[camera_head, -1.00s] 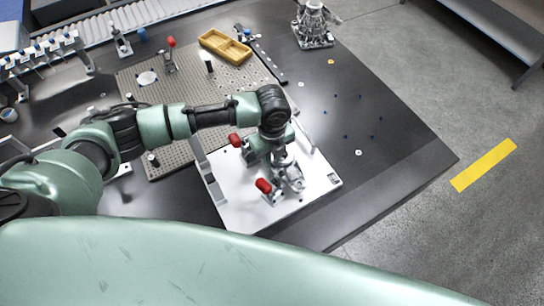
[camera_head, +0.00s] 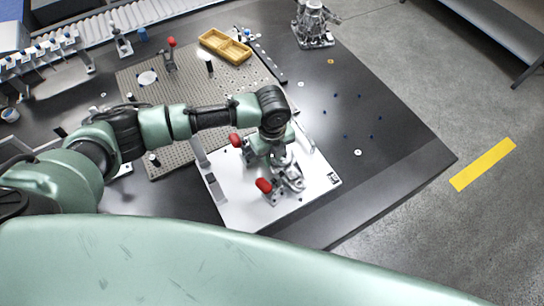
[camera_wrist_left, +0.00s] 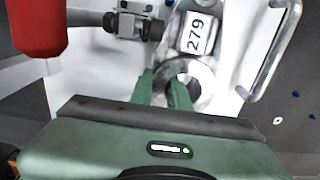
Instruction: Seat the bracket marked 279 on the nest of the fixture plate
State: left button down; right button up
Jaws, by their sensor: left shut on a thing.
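The bracket marked 279 (camera_wrist_left: 196,34) is a silvery metal part with a white number label and a round ringed boss. My left gripper (camera_wrist_left: 163,88) is shut on it at the boss. In the head view the bracket (camera_head: 293,181) is partly hidden under my left gripper (camera_head: 281,163). It is over the white fixture plate (camera_head: 238,207), between two red-handled clamps. The nest is hidden under the bracket and gripper, so I cannot tell whether the bracket touches it. My right gripper is not in view.
A red-tipped clamp (camera_head: 264,186) stands close to the bracket; its red handle (camera_wrist_left: 38,26) looms at left in the wrist view. A metal handle (camera_wrist_left: 275,52) rises on the other side. A perforated plate (camera_head: 190,90) and yellow tray (camera_head: 225,46) lie behind. The dark table's right side is mostly clear.

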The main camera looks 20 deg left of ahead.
pick_arm(q)
jog(key=shift+f, duration=0.4)
jog(key=c, duration=1.3)
grip_release()
jog(key=shift+s, duration=0.15)
jog(key=shift+f, duration=0.1)
notch_tip(320, 180, up, 8)
jog(key=shift+r+b, duration=0.1)
jog(key=shift+b, duration=0.45)
